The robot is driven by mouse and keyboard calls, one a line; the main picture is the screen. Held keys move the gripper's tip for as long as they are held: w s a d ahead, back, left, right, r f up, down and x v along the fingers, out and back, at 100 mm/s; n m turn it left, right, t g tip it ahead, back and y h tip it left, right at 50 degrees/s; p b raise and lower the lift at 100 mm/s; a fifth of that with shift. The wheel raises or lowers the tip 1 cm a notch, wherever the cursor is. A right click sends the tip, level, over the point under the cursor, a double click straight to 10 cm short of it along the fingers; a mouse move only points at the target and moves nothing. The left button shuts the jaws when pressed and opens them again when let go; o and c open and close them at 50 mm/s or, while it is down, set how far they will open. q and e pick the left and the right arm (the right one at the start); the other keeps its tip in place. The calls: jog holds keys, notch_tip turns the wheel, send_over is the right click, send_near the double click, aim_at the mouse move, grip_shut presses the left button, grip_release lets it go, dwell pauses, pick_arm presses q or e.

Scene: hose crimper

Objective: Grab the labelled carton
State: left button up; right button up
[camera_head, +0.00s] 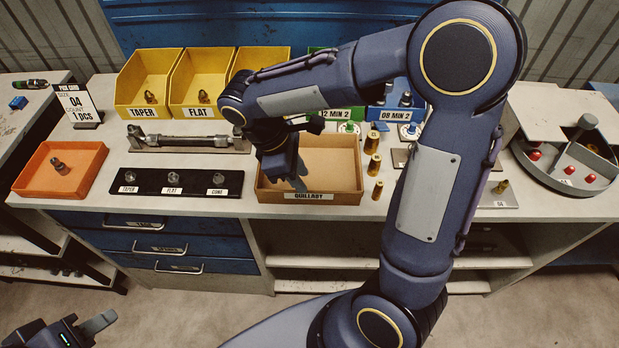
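The labelled carton (342,194) is an open, shallow brown cardboard box with a white "QUILLABY" label on its front. It sits near the front edge of the bench, in the middle of the head view. My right gripper (297,182) points down over the carton's left part, and its fingertips overlap the carton's inside in the picture. I cannot tell whether it touches the carton or how far apart its fingers are. The gripper and forearm hide the carton's back left corner. My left gripper (98,323) is low at the bottom left, away from the bench and partly cut off.
A black rack (150,182) with small fittings stands left of the carton, and brass fittings (373,166) stand close on its right. Yellow bins (146,112) are behind. An orange tray (88,160) is at the left, a round tray (530,160) at the right.

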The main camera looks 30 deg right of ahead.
aim_at(309, 192)
jog(key=x, duration=0.3)
jog(key=w+x, duration=0.1)
jog(key=x, duration=0.2)
jog(key=shift+w+f+p, duration=0.1)
jog(key=shift+f+p, duration=0.2)
jog(key=shift+f, duration=0.3)
jog(key=shift+d+f, duration=0.15)
jog(key=shift+f, duration=0.4)
grip_shut()
